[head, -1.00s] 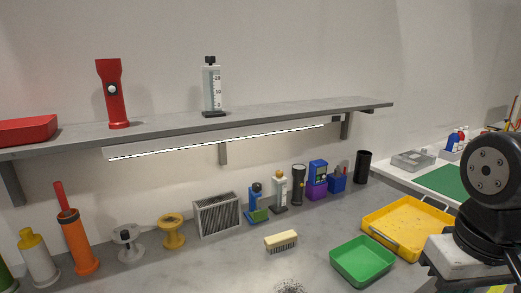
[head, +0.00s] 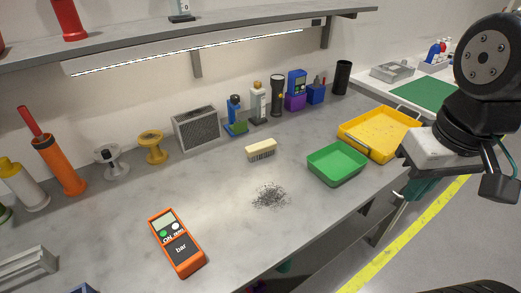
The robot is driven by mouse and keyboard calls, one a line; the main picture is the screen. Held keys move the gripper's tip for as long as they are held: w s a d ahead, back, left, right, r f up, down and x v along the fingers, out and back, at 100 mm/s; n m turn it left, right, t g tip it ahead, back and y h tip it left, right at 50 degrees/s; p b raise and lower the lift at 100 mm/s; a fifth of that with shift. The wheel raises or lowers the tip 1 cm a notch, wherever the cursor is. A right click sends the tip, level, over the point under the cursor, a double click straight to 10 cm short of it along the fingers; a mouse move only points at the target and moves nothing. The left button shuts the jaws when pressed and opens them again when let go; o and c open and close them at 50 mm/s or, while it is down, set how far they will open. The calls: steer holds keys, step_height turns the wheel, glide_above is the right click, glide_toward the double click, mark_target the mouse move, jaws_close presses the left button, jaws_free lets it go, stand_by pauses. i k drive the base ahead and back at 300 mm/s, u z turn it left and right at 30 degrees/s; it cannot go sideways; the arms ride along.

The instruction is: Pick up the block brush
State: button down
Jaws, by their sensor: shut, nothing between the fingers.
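The block brush (head: 261,148) lies on the grey workbench (head: 215,165) near its middle, in the head view. It has a cream block on top and dark bristles below, and nothing covers it. It stands apart from the green tray to its right. My gripper is not in view; only black parts of my own arm show at the right edge, well apart from the brush.
A pile of dark filings (head: 270,195) lies in front of the brush. An orange meter (head: 176,242) lies at front left. A green tray (head: 337,164) and a yellow tray (head: 381,134) stand right. Several bottles and tools line the back under a shelf (head: 160,45).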

mark_target(267, 148)
steer(key=u, duration=2.45)
steer(key=k, duration=1.1)
steer(key=z, duration=1.5)
steer(key=i, duration=1)
